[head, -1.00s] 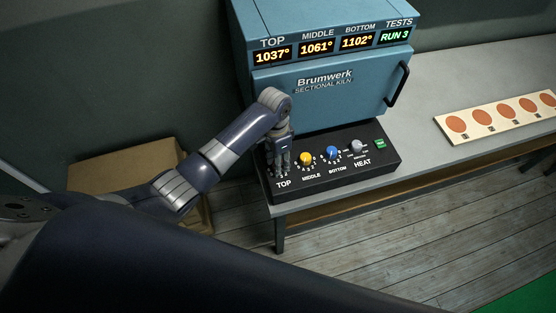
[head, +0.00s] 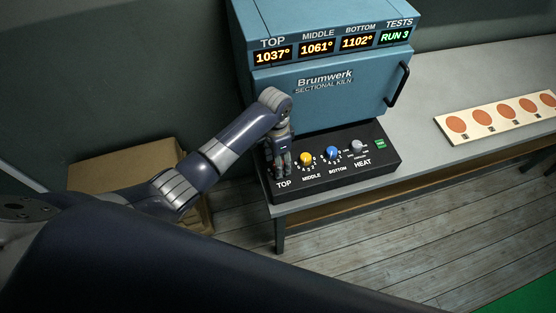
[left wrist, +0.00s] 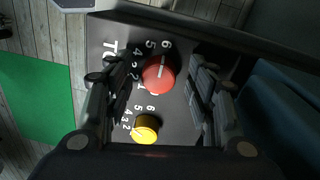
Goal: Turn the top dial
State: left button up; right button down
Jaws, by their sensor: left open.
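The top dial is a red knob (left wrist: 158,74) with a white pointer line, seen between my fingers in the left wrist view. In the head view it is mostly hidden behind my left gripper (head: 280,163), which points down over the TOP label on the black control panel (head: 375,172). In the left wrist view my left gripper (left wrist: 160,95) is open, one finger on each side of the red knob. Gaps show between knob and fingers. The pointer line slants up and right towards 6. The kiln display (head: 272,54) reads TOP 1037°. My right gripper is not in view.
The yellow MIDDLE knob (head: 306,159), blue BOTTOM knob (head: 332,153), grey HEAT knob (head: 357,146) and a green button (head: 380,143) line the panel. The blue kiln (head: 330,95) stands behind. A board with orange discs (head: 500,117) lies on the bench to the right.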

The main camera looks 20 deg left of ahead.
pick_arm(q)
jog(key=shift+r, duration=0.1)
jog(key=r, duration=0.7)
jog(key=shift+w+a+r, duration=0.15)
jog(key=shift+w, duration=0.05)
